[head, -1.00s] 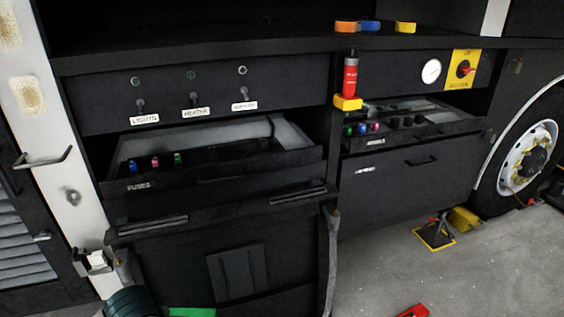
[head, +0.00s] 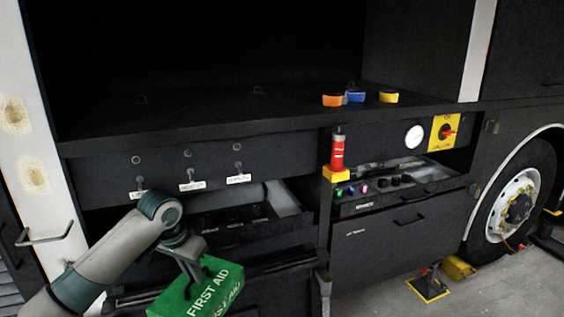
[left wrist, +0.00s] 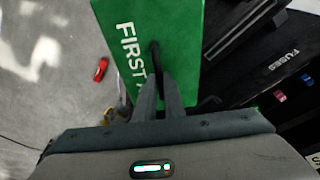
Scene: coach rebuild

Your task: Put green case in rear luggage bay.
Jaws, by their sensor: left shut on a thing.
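The green case (head: 203,291), marked FIRST AID, hangs low in front of the coach's drawers in the head view. My left gripper (head: 190,262) is above it and shut on it. In the left wrist view the green case (left wrist: 165,30) fills the upper middle, and the fingers of my left gripper (left wrist: 158,85) close on its dark handle. The dark, open luggage bay (head: 230,108) is above the switch panel, higher than the case. My right gripper is in neither view.
Orange, blue and yellow rings (head: 355,97) lie on the bay floor near its front right edge. A red cylinder (head: 337,150) stands on the front below them. Drawers (head: 235,232) jut out under the switch panel. A wheel (head: 520,200) is at the right.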

